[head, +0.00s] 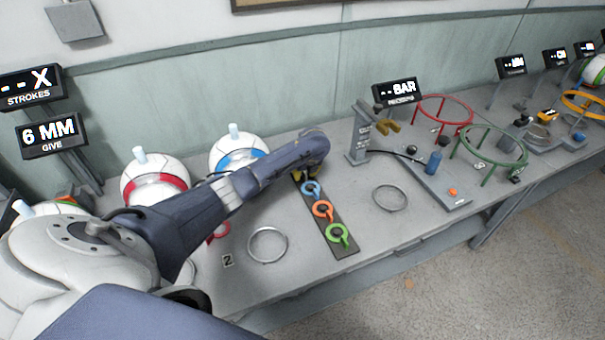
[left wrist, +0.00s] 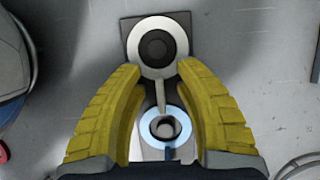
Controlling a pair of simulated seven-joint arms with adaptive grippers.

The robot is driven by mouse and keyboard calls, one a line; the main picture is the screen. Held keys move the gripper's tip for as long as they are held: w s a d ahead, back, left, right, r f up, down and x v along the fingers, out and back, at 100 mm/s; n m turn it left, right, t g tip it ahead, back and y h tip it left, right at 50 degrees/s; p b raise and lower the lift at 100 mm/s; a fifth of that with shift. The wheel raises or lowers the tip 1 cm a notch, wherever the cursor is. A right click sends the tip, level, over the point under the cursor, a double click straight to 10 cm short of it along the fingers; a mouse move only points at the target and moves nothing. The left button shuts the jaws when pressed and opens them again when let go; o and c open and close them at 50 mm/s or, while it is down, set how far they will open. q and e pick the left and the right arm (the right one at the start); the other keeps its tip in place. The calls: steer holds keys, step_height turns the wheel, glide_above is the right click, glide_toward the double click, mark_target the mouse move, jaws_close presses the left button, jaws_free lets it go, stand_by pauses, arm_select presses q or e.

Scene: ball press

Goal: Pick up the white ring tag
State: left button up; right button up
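The white ring tag (left wrist: 142,52) lies around a dark peg at the far end of a dark strip, seen in the left wrist view. Its thin tab points down between my fingers. In the head view my gripper hides it. My left gripper (left wrist: 159,70) is open, its two yellow fingers apart on either side of the tab, with the ring just beyond the tips. I cannot tell whether they touch it. In the head view the left gripper (head: 307,174) is over the far end of the strip (head: 345,251). My right gripper is not in view.
On the same strip sit a blue ring tag (head: 311,196), an orange one (head: 313,210) and a green one (head: 330,233). Metal rings (head: 252,252) lie on either side. White balls (head: 228,142) stand at left; a gauge stand (head: 357,140) and a red hoop (head: 417,112) stand at right.

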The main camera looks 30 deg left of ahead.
arm_select(q)
steer(key=shift+c, duration=0.4)
jaws_close()
